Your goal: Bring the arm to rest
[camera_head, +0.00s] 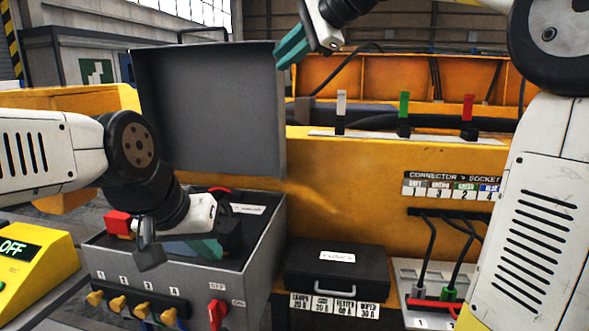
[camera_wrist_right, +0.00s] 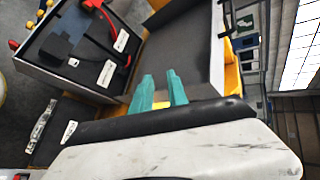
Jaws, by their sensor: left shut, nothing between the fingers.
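My left gripper (camera_head: 207,249) reaches in from the left and points down into the open grey box. Its teal fingers are shut and partly hidden behind the dark wrist and the items in the box. My right gripper (camera_head: 291,45) is raised high, beside the upper right corner of the box's upright lid, with clear space below it. In the right wrist view its two teal fingers (camera_wrist_right: 160,92) stand apart with nothing between them.
The grey box (camera_head: 268,262) has its lid (camera_head: 210,110) upright. A black case (camera_head: 337,272) is closed beside it. White, green (camera_head: 404,108) and red levers stand on the yellow machine behind. A yellow OFF unit (camera_head: 30,262) is at left; a cable socket panel (camera_head: 412,268) is at right.

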